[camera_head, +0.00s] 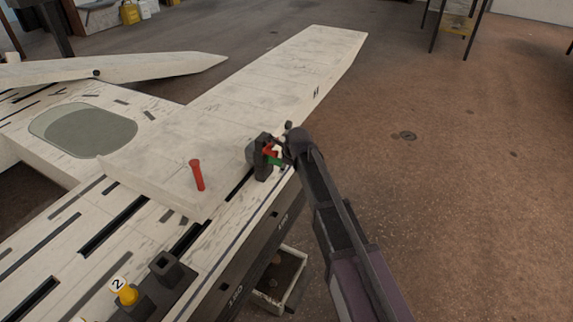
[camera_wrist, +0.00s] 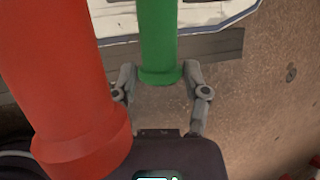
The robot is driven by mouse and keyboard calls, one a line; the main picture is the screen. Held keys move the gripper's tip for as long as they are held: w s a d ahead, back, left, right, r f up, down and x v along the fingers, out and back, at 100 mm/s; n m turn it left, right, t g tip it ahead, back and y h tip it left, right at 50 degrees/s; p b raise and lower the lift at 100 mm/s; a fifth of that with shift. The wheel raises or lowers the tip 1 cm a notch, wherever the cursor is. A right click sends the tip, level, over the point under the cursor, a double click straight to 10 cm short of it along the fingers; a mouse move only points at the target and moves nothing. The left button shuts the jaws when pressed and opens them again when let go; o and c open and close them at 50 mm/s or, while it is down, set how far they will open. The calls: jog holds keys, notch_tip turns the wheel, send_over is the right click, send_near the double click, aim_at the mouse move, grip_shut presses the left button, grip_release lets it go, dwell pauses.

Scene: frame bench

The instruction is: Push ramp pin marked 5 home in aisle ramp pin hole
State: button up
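A green pin (camera_wrist: 158,40) stands between my two fingertips in the wrist view, its flanged end toward me. My gripper (camera_wrist: 160,72) has a finger close against each side of it and looks shut on it. A large red pin (camera_wrist: 65,80) fills the left of the wrist view, nearer the camera and apart from the fingers. No 5 is readable, and I cannot make out the pin hole.
A yellow pin (camera_head: 127,295) marked 2 and a dark socket block (camera_head: 166,270) are at lower left. An open tray (camera_head: 281,280) sits below the bench's edge. The brown floor (camera_head: 440,180) at right is clear.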

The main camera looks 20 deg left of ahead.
jog(key=o, duration=0.3)
jog(key=shift+d, duration=0.1)
jog(key=p+v, duration=1.2)
jog(key=v, duration=0.2)
jog(key=d+r+n+h+p, duration=0.1)
jog(key=d+r+n+p, duration=0.2)
jog(key=d, duration=0.6)
jog(key=d+r+n+p, duration=0.4)
jog(key=d+r+p, duration=0.2)
jog(key=d+p, duration=0.2)
jog(key=shift+s+d+r+g+h+p, duration=0.3)
jog(key=shift+d+r+g+h, duration=0.1)
jog(key=shift+d, duration=0.2)
dwell(0.4)
